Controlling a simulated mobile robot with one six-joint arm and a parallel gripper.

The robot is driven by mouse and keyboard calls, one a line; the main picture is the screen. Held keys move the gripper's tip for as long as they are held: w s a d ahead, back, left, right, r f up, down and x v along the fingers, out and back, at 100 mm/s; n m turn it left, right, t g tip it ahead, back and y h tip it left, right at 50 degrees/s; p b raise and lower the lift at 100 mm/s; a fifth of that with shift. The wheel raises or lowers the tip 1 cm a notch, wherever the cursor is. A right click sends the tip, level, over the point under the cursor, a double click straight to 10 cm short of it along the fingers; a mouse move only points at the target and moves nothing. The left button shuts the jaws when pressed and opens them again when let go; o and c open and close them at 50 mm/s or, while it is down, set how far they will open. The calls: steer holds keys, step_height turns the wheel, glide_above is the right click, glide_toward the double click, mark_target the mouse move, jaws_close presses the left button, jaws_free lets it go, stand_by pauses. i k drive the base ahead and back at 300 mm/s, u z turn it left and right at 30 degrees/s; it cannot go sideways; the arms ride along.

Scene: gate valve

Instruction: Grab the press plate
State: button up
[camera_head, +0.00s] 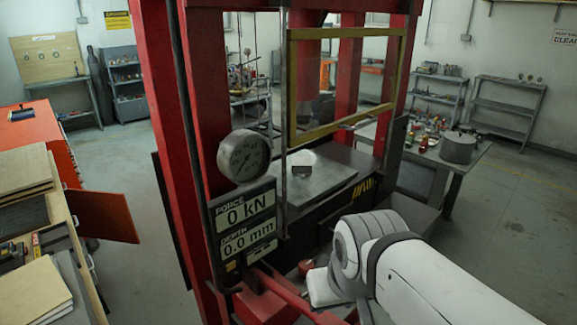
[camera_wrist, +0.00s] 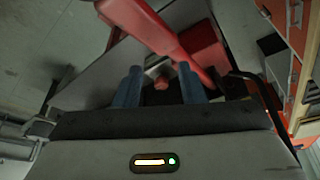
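I cannot tell which of these is the press plate. My gripper (camera_wrist: 160,70) is open in the wrist view, with two blue fingers apart. A red bar (camera_wrist: 152,30) and a small red knob (camera_wrist: 161,84) show between and beyond the fingers; I cannot tell whether anything touches. In the head view my white arm is at the lower right, and the fingers are hidden there.
A yellow-framed guard (camera_head: 292,85) stands above the bed. A gauge (camera_head: 243,156) and a display reading 0 kN and 0.0 mm (camera_head: 244,225) are at the press's front. A bench with a pot (camera_head: 458,148) is at right. An orange cabinet (camera_head: 40,135) is at left. Floor at right is clear.

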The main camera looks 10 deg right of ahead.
mark_target(299, 165)
steer(key=u, duration=2.1)
steer(key=k, duration=1.9)
steer(key=z, duration=1)
steer(key=i, duration=1.7)
steer(key=z, duration=0.1)
